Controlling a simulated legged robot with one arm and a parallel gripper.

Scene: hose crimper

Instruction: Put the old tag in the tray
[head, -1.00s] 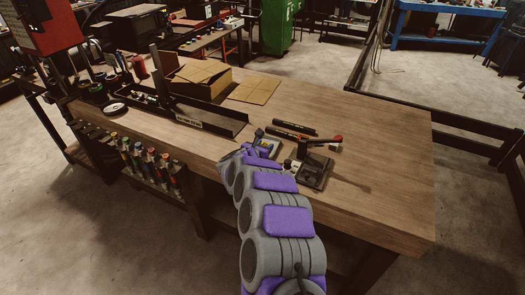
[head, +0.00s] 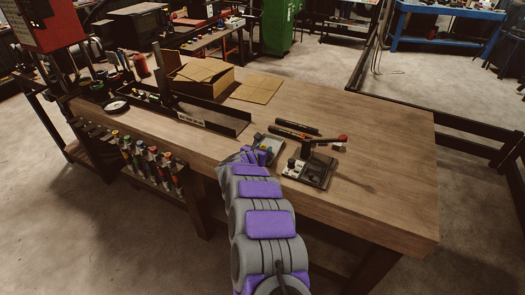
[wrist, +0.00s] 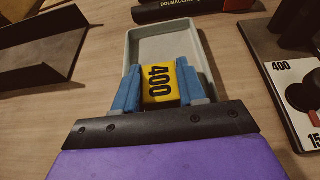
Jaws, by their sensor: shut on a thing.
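The old tag (wrist: 160,88), a yellow block marked 400 in black, is held between the blue fingers of my gripper (wrist: 160,72) in the wrist view. The grey rectangular tray (wrist: 165,47) lies on the bench just beyond and beneath the fingertips. Its far part shows empty; its near part is hidden by the tag and fingers. I cannot tell whether the tag touches the tray floor. In the head view, my gripper (head: 260,156) is at the tray (head: 275,146) near the bench's front edge.
A black lever device (head: 315,168) with a white panel marked 400 (wrist: 287,75) stands close on the right. Black cylinders (head: 295,128) lie behind the tray. A black angled channel (head: 225,120) and a cardboard box (head: 215,80) are to the left. The bench's right end (head: 390,150) is clear.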

